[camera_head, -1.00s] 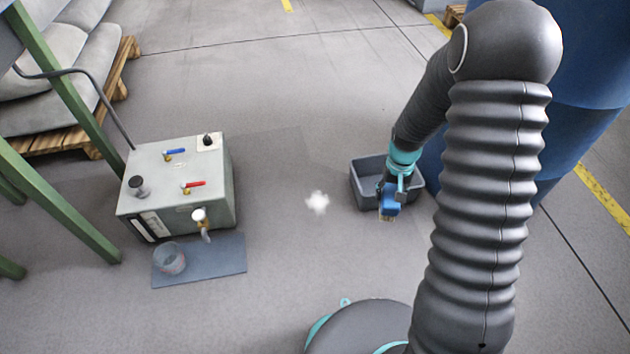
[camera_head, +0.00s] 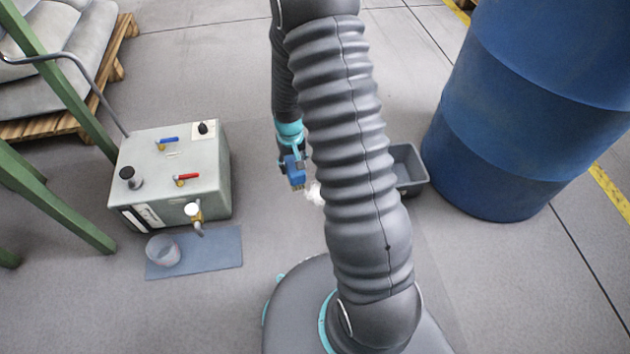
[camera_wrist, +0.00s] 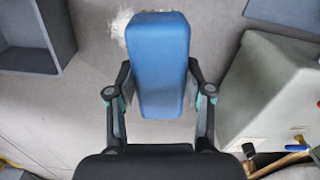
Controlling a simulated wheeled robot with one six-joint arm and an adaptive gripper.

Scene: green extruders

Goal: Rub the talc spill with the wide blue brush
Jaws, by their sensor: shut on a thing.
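The wide blue brush (camera_head: 294,170) is held in my gripper (camera_head: 290,152), bristles downward, just left of the talc spill in the head view. The white talc spill (camera_head: 315,194) lies on the grey floor, partly hidden behind my arm. In the wrist view my gripper (camera_wrist: 160,105) is shut on the brush's blue block (camera_wrist: 158,60). There, part of the white spill (camera_wrist: 122,24) shows beside the block's far left end. I cannot tell whether the bristles touch the floor.
A grey bin (camera_head: 409,168) stands right of my arm, before a large blue drum (camera_head: 530,110). A grey-green box with valves (camera_head: 170,180) stands left, with a glass beaker (camera_head: 163,252) on a blue-grey mat (camera_head: 220,248). Open floor lies between box and spill.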

